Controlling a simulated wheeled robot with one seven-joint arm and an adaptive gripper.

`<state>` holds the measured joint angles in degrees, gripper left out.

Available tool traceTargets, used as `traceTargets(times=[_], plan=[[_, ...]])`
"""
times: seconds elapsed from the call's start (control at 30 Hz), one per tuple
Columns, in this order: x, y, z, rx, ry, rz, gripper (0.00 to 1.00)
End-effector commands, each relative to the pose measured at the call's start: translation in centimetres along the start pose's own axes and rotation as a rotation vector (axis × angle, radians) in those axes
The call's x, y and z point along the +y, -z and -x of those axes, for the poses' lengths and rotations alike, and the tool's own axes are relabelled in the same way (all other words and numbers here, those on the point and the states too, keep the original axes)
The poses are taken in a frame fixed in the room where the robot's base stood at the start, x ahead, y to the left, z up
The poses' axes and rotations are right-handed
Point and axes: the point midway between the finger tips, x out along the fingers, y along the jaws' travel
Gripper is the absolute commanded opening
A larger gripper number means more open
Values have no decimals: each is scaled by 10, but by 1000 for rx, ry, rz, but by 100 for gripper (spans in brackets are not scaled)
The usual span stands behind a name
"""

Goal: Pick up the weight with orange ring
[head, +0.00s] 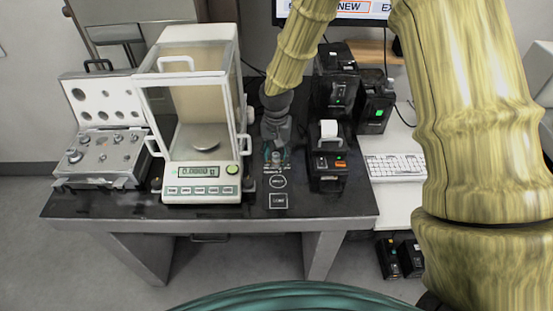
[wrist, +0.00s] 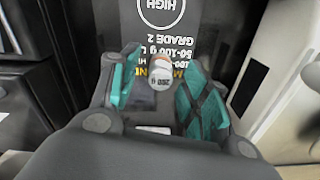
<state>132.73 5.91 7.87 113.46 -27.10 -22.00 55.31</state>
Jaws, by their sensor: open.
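My gripper (wrist: 163,62) is open, with teal pads on its two fingers. A small silvery weight with an orange ring (wrist: 161,84) shows between the fingers in the wrist view, nearer the right finger. I cannot tell whether either finger touches it. The weight is too small there to make out clearly.
A glass-walled balance (head: 201,190) stands left of my gripper, reading near zero. An open case of weights (head: 105,155) is further left. A black printer (head: 328,165) stands close on the right, with a keyboard (head: 395,167) beyond. The mat's front (head: 320,205) is clear.

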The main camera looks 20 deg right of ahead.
Motion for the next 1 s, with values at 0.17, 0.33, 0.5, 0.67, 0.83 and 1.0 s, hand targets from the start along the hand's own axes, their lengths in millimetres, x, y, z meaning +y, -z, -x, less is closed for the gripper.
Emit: traceTargets(times=[0.17, 0.33, 0.5, 0.67, 0.83, 1.0], plan=[[0, 0, 0, 1, 0, 0, 47], [0, 0, 0, 1, 0, 0, 21], [0, 0, 0, 1, 0, 0, 0], [0, 0, 0, 1, 1, -1, 0], [0, 1, 2, 2, 1, -1, 0], [-1, 1, 12, 2, 2, -2, 0]])
